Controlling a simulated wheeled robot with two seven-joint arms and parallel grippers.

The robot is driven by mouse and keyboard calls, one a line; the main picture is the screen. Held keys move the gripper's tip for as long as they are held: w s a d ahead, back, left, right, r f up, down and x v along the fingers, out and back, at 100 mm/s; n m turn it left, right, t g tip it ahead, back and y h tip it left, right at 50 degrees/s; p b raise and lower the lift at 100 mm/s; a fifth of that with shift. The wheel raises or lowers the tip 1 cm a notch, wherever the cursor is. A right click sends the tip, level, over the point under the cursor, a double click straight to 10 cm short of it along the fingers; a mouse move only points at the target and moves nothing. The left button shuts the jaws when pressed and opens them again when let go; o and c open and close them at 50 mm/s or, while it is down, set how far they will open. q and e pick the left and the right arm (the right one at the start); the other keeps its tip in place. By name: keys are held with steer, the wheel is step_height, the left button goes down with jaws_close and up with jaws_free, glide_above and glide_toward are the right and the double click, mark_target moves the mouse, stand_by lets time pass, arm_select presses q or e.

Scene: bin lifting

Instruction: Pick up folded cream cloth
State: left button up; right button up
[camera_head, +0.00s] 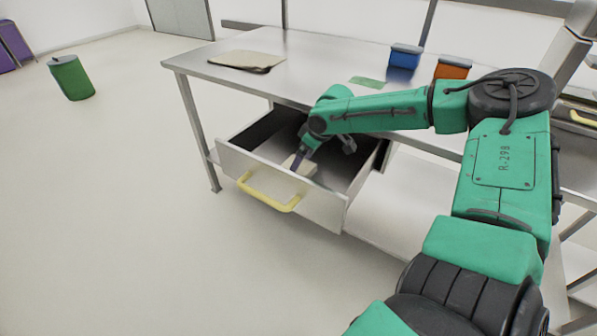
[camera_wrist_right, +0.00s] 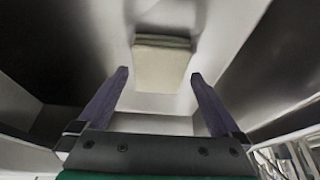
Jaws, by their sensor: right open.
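The folded cream cloth (camera_wrist_right: 160,66) lies inside the open drawer, between and beyond my right fingertips in the wrist view. It is a small stacked rectangle with a greyish far edge. In the head view the cloth (camera_head: 301,165) is partly hidden by my gripper. My right gripper (camera_wrist_right: 159,76) is open, its two purple fingers apart on either side of the cloth's near end; I cannot tell whether they touch it. In the head view the right gripper (camera_head: 299,158) points down into the drawer. My left gripper is not in view.
The drawer (camera_head: 281,196) is pulled out under the metal table (camera_head: 310,55), with a yellow handle (camera_head: 268,195) on its front. On the table are a flat beige item (camera_head: 247,60), a green patch (camera_head: 367,82), a blue bin (camera_head: 405,57) and an orange bin (camera_head: 452,68).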

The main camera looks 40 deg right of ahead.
steer(key=shift+x, duration=1.05)
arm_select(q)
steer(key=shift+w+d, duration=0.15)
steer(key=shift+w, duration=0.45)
arm_select(e)
steer(key=shift+r, duration=0.1)
steer(key=c, duration=1.1)
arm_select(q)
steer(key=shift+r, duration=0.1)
arm_select(e)
steer(key=shift+r, duration=0.1)
steer(key=shift+r, duration=0.35)
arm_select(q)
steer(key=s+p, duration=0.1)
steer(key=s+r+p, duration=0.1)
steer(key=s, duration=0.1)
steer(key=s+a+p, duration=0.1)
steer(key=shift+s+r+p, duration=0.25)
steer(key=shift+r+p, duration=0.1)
arm_select(e)
step_height(320, 180, up, 19)
